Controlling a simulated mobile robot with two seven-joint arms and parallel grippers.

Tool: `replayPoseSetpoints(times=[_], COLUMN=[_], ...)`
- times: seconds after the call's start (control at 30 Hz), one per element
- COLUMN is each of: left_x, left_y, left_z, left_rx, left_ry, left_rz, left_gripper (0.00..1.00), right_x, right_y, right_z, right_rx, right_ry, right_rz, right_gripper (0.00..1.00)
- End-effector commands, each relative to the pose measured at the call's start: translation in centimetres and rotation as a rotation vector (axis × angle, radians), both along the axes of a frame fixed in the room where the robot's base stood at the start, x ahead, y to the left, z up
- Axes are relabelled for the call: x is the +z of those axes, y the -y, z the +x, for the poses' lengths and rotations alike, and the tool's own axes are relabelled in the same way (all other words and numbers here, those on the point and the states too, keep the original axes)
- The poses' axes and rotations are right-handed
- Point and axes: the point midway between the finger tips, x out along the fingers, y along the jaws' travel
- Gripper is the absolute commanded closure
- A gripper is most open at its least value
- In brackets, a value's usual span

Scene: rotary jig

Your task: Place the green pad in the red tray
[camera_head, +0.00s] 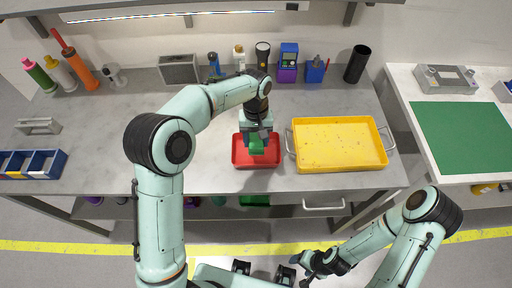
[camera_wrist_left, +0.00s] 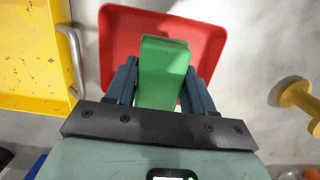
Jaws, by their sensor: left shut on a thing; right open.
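The green pad (camera_head: 256,146) is held between the fingers of my left gripper (camera_head: 257,138), over the red tray (camera_head: 238,159) on the grey bench. In the left wrist view the green pad (camera_wrist_left: 163,72) sits between the two dark blue fingers of my left gripper (camera_wrist_left: 160,85), with the red tray (camera_wrist_left: 120,30) behind it. I cannot tell whether the pad touches the tray floor. My right gripper (camera_head: 305,268) is open, low in front of the bench at the bottom of the head view, away from the tray.
A yellow tray (camera_head: 340,145) with metal handles stands close to the right of the red tray. Bottles, a black cylinder (camera_head: 357,63) and small devices line the back. A blue bin (camera_head: 32,163) sits at the left. The bench left of the red tray is partly clear.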

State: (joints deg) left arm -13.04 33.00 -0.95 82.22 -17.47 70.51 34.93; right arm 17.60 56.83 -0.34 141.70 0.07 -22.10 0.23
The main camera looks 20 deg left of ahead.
Motion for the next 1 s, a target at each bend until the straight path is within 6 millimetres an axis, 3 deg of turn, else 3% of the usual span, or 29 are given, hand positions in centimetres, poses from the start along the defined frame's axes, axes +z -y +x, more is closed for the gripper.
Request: replayPoseSetpoints(times=[0.2, 0.3, 0.73, 0.77, 0.83, 1.0], left_x=[-4.0, -5.0, -5.6, -5.6, -5.5, -5.5], left_y=[0.0, 0.0, 0.0, 0.0, 0.0, 0.0], left_z=[-0.1, -0.1, 0.0, 0.0, 0.0, 0.0], left_rx=[0.001, 0.000, 0.001, 0.001, 0.001, 0.000], left_ry=[-0.004, -0.003, -0.002, -0.002, -0.001, -0.001], left_rz=[0.001, 0.000, 0.001, 0.001, 0.000, 0.000], left_gripper=[0.76, 0.76, 0.76, 0.44, 0.22, 0.22], right_x=[-0.5, -0.5, -0.7, -0.7, -0.6, -0.6], right_y=[0.0, 0.0, 0.0, 0.0, 0.0, 0.0], right_z=[-0.3, -0.4, -0.4, -0.5, -0.4, -0.4], right_rx=[0.000, 0.000, 0.000, 0.000, 0.000, 0.000], right_ry=[-0.003, -0.003, -0.005, -0.005, -0.005, -0.005], right_rz=[0.000, 0.000, -0.001, -0.001, -0.001, -0.001], right_gripper=[0.34, 0.34, 0.34, 0.34, 0.34, 0.34])
